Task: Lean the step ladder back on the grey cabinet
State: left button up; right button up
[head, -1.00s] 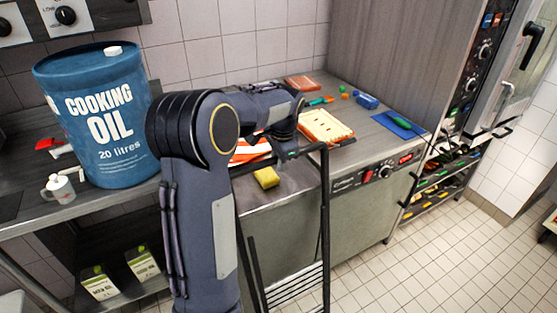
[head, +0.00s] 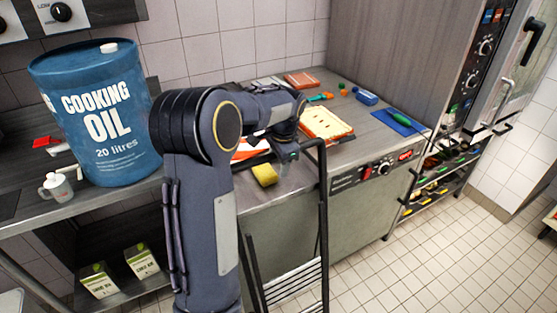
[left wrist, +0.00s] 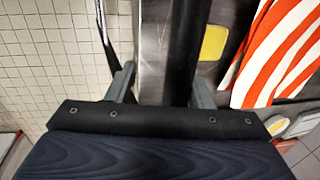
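The black step ladder (head: 324,230) stands upright in front of the grey cabinet (head: 356,216), with its top rail at about counter height. I cannot tell whether it touches the cabinet. My left gripper (head: 286,152) is beside the ladder's top left corner, over the counter's front edge. In the left wrist view my left gripper's fingers (left wrist: 162,88) are spread apart. A dark ladder bar (left wrist: 186,45) runs close by the right finger, with a gap to the left finger. My right gripper is out of view.
A yellow sponge (head: 264,174) and an orange-striped cloth (left wrist: 280,50) lie on the counter near my left gripper. A blue cooking oil drum (head: 100,115) stands at left beside a white mug (head: 56,187). The tiled floor (head: 420,270) at right is clear.

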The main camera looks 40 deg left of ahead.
pick_arm(q)
jog(key=shift+r, duration=0.15)
notch_tip(320, 180, up, 16)
jog(key=d+p, duration=0.1)
jog(key=p, duration=0.6)
jog(key=shift+s+d+f, duration=0.15)
jog(key=shift+s+f, duration=0.05)
jog(key=shift+s, duration=0.15)
dwell(0.8)
jog(key=shift+s, duration=0.1)
jog(key=s+d+f+n+t+h+b, duration=0.1)
jog(key=s+d+f+n+t+h, duration=0.1)
jog(key=s+d, duration=0.8)
jog(key=s+d+f+n+t+h+b, duration=0.1)
jog(key=s+d+f+n+t+h, duration=0.1)
jog(key=s+d+f, duration=0.4)
jog(key=s+d+n+h, duration=0.1)
jog(key=s+d, duration=0.3)
jog(key=s, duration=0.4)
jog(key=shift+s+d+f+n+t+h+b, duration=0.2)
jog(key=shift+s+d+n+t+h+b, duration=0.15)
jog(key=shift+n, duration=0.35)
